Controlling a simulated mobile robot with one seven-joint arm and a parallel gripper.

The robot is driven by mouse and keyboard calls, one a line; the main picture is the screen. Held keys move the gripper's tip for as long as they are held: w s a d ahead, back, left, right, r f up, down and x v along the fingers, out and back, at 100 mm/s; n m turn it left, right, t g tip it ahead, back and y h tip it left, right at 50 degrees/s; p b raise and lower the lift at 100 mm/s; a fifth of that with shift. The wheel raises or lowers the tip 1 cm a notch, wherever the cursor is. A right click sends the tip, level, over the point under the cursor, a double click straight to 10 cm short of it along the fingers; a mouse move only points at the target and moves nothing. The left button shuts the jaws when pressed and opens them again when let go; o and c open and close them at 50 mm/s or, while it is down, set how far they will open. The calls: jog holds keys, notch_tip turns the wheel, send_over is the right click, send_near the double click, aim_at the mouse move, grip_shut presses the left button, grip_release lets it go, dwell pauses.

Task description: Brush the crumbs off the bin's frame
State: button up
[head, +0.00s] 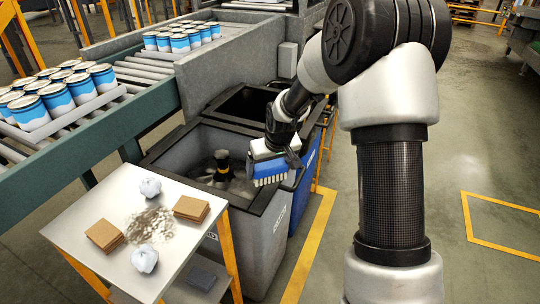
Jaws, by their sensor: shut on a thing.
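The brush hangs bristles down at the right side of the near grey bin (262,250). The bin has a dark frame (256,207) around its open top. The brush overlaps the right part of this frame in the view; I cannot tell whether it touches. Crumbs on the frame are too small to make out. Grey loose matter (240,187) and a black piece with a yellow band (222,168) show inside the bin.
A small table (85,215) at the front left holds crumpled white balls, brown cardboard stacks (105,235) and a grey-brown crumb pile (150,223). A blue bin (303,205) stands behind the grey one. A roller conveyor (150,85) with cans runs behind. Floor at right is clear.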

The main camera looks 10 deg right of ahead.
jog(key=shift+r+p, duration=1)
jog(key=shift+r, duration=0.9)
